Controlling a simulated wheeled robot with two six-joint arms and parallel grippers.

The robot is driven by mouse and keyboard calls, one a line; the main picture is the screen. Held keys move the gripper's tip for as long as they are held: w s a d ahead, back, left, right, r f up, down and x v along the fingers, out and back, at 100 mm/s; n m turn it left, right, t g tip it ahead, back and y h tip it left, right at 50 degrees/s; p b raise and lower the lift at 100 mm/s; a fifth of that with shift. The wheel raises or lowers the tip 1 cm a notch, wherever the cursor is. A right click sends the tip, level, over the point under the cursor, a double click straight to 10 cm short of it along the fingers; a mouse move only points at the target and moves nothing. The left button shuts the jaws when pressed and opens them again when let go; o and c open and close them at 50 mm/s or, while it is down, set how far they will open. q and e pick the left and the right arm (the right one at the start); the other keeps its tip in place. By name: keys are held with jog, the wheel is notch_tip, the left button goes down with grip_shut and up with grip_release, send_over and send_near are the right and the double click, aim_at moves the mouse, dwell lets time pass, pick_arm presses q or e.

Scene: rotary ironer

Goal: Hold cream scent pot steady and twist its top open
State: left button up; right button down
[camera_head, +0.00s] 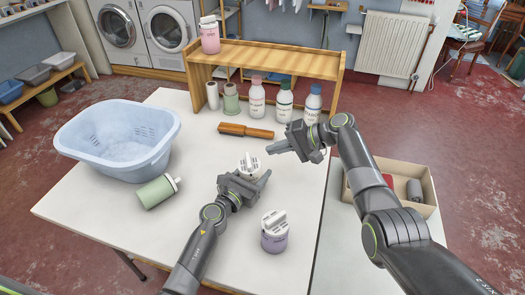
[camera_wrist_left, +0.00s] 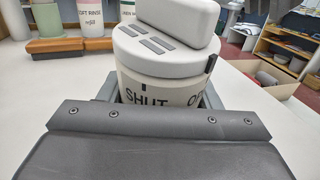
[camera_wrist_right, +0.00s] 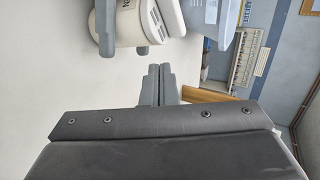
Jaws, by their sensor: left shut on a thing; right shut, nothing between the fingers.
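The cream scent pot (camera_head: 250,168) stands upright on the white table, with a white top carrying a raised grip bar. My left gripper (camera_head: 252,183) is shut around its body. In the left wrist view the pot (camera_wrist_left: 160,85) shows the word SHUT and part of another word below the top's rim, with a dark mark above SHUT and a dark tab to the right. My right gripper (camera_head: 270,148) is shut and empty, to the right of the pot and apart from it. In the right wrist view its closed fingertips (camera_wrist_right: 160,72) point towards the pot (camera_wrist_right: 131,30).
A lilac pot (camera_head: 274,240) stands at the near side. A green bottle (camera_head: 158,191) lies at left, by a blue basin (camera_head: 118,140). A wooden-handled tool (camera_head: 246,131) lies behind the pot. Several bottles stand before a wooden shelf (camera_head: 270,58). A box (camera_head: 425,185) is at right.

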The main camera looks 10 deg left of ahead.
pick_arm(q)
jog(key=shift+f, duration=0.1)
pick_arm(e)
jog(key=w+d+r, duration=0.4)
jog(key=d+r, duration=0.1)
jog(key=d, duration=0.2)
pick_arm(q)
jog(key=shift+s, duration=0.1)
pick_arm(e)
jog(key=s+a+r+n+t+h, duration=0.1)
jog(key=s+a+r+n+h, duration=0.1)
jog(key=s+r+n+h, duration=0.25)
jog(key=t, duration=0.2)
send_near(251, 158)
jog(key=shift+n, duration=0.45)
jog(key=x, duration=0.5)
jog(key=shift+w+d+f, duration=0.1)
jog(key=shift+w+d, duration=0.1)
jog(key=shift+w, duration=0.2)
jog(key=shift+s+a, duration=0.15)
jog(key=shift+a, duration=0.2)
jog(key=shift+a+g, duration=0.1)
jog(key=shift+g, duration=0.2)
